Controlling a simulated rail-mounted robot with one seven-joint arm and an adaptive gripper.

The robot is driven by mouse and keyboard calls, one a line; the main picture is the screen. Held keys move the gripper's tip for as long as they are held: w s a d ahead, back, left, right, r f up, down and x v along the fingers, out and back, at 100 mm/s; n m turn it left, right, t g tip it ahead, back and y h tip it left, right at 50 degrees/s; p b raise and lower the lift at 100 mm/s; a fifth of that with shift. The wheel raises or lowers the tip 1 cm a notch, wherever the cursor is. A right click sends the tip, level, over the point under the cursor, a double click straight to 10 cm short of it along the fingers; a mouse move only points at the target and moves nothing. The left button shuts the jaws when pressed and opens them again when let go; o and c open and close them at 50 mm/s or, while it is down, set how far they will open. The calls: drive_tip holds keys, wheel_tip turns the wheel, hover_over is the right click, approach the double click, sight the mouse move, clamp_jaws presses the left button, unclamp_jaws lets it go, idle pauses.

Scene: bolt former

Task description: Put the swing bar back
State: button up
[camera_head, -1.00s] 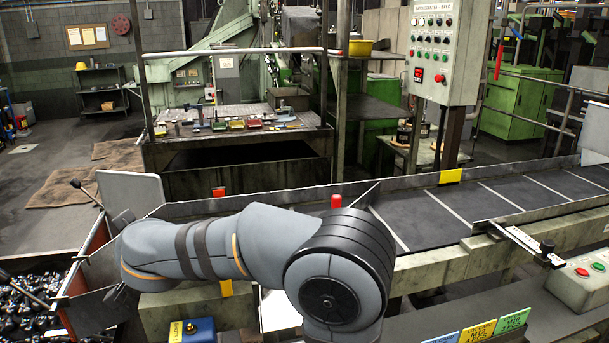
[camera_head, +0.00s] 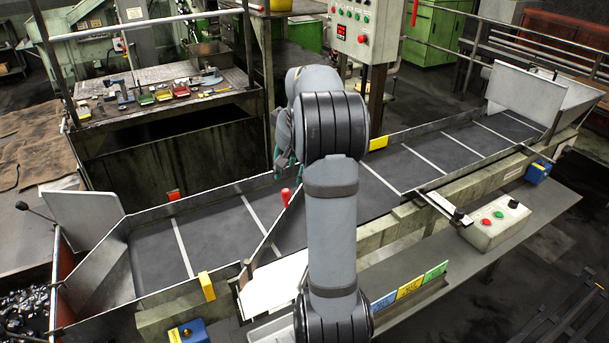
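A thin bar (camera_head: 266,240) lies slanted across the conveyor belt, with a red knob (camera_head: 286,197) upright near its far end; it looks like the swing bar. Its near end is close to the belt's front wall, beside a white chute plate (camera_head: 272,287). My gripper (camera_head: 284,160) shows only in part at the left of my arm, above and behind the red knob. My arm hides most of it. I cannot tell whether its fingers are open or whether it touches the knob.
The conveyor belt (camera_head: 212,233) runs from a hopper (camera_head: 88,225) at left to a raised chute (camera_head: 530,97) at right. A flat arm with a black knob (camera_head: 458,213) juts over the front rail near a button box (camera_head: 495,227). A control cabinet (camera_head: 368,28) stands behind.

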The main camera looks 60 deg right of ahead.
sight(286, 189)
drive_tip(key=p+x, duration=0.2)
drive_tip(key=x, duration=0.8)
drive_tip(key=shift+w+d+f, duration=0.1)
drive_tip(key=shift+c, duration=1.2)
drive_tip(key=c, duration=0.7)
drive_tip(key=shift+w+r, duration=0.1)
drive_tip(key=shift+r, duration=0.15)
clamp_jaws()
